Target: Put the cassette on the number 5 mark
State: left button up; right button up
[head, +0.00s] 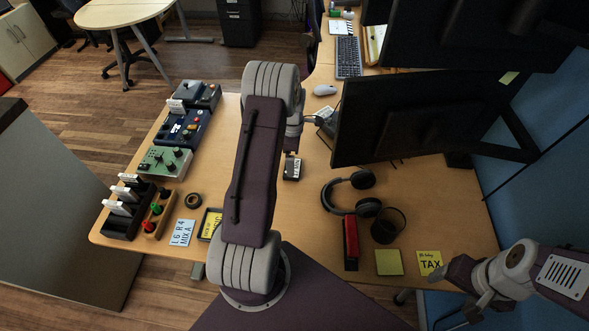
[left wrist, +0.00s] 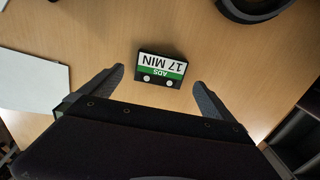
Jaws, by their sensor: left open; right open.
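The cassette (head: 292,168) is a small black block with a white and green label, lying on the wooden desk (head: 300,205) just right of my left arm in the head view. My right gripper (head: 478,303) is open and empty at the lower right. I cannot make out a number 5 mark.
Left are control boxes (head: 165,161), a blue card (head: 182,232), a tape roll (head: 193,200) and a yellow card (head: 210,224).

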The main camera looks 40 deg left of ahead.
pick_arm(q)
notch_tip(320, 180, down, 5)
jog(key=shift+a+f, duration=0.1)
jog(key=shift+s, duration=0.1)
jog(key=c, duration=1.3)
notch_tip(320, 180, up, 10)
jog(key=shift+r, duration=0.1)
